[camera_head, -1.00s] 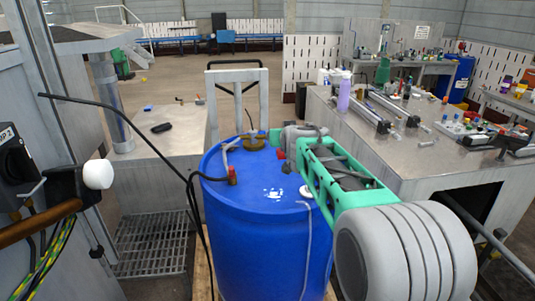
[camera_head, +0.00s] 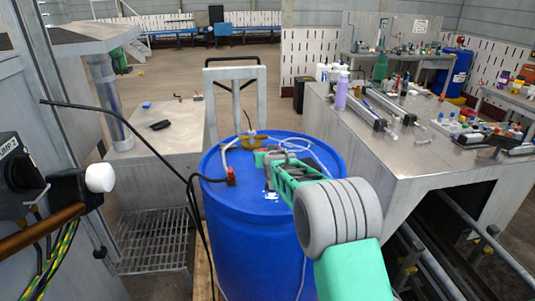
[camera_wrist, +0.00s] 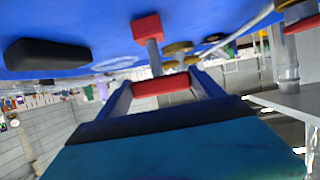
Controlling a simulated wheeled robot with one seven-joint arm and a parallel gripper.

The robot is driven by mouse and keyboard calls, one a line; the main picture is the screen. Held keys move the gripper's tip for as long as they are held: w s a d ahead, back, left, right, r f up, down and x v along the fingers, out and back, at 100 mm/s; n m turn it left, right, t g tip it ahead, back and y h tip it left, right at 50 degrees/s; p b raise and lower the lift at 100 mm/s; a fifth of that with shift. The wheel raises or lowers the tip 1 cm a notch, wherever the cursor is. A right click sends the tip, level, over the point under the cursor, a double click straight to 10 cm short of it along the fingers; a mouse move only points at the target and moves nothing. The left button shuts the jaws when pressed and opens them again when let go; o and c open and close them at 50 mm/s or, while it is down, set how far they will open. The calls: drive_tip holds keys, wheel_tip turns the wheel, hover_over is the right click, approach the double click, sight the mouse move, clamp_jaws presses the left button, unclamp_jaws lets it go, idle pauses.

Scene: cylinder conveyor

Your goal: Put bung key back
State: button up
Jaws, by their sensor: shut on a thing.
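A blue drum (camera_head: 240,240) stands in the middle of the head view, with a brass fitting (camera_head: 252,139) on the far part of its lid. My gripper (camera_head: 266,156) is over the lid, close to that fitting. In the wrist view my gripper (camera_wrist: 163,88) is shut on a red bar (camera_wrist: 160,86), which seems to be the bung key. A grey stem runs beyond it to a red block (camera_wrist: 147,28) against the blue drum. I cannot tell whether these are one piece. Brass fittings (camera_wrist: 178,47) show beside the stem.
A black hose meets a red connector (camera_head: 231,177) on the lid's left. A pale hose lies across the lid. A trolley handle (camera_head: 235,75) stands behind the drum. A metal table (camera_head: 165,150) is left, a loaded bench (camera_head: 380,150) right. A dark shape (camera_wrist: 45,55) shows in the wrist view.

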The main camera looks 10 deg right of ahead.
drive_tip(key=shift+f, duration=0.2)
drive_tip(key=o, duration=1.9)
drive_tip(key=shift+c, duration=0.2)
drive_tip(key=shift+r, duration=0.1)
drive_tip(key=shift+r, duration=0.3)
drive_tip(key=d+b+v, duration=0.1)
drive_tip(key=b+v, duration=0.2)
drive_tip(key=v, duration=0.9)
drive_tip(key=s+f+g, duration=0.3)
drive_tip(key=s, duration=0.9)
drive_tip(key=s+f+g, duration=0.3)
drive_tip(key=s+f, duration=0.1)
drive_tip(key=s, duration=0.8)
drive_tip(key=s+f+n+g+y, duration=0.1)
drive_tip(key=s+f+g, duration=0.3)
drive_tip(key=s, duration=0.9)
drive_tip(key=shift+a, duration=0.4)
